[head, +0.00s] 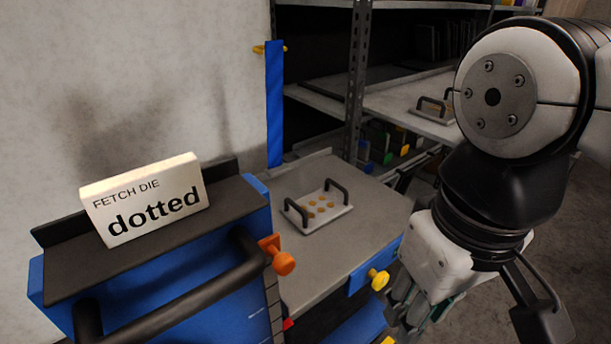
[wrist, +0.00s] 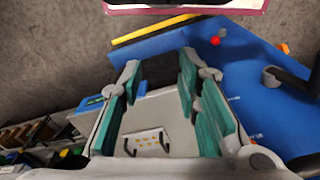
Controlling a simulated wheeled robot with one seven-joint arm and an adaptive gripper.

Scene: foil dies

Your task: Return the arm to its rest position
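My gripper (head: 425,308) hangs at the lower right in the head view, beside the right edge of the cart, below my arm's wrist. In the wrist view my gripper (wrist: 159,68) has its teal-padded fingers spread apart with nothing held between them. A white die plate (head: 320,210) with two black handles and yellow dots lies flat on the cart's grey top (head: 350,245), apart from my gripper. The plate also shows in the wrist view (wrist: 147,140), seen beyond the open fingers. A card (head: 145,200) reading "FETCH DIE dotted" stands on the blue cart's dark ledge.
A shelf rack (head: 357,70) stands behind, with another handled plate (head: 432,112) on it. The blue cart (head: 190,290) has a black push bar (head: 185,297), an orange knob (head: 283,263) and a yellow knob (head: 379,280). Open floor (head: 570,235) lies at the right.

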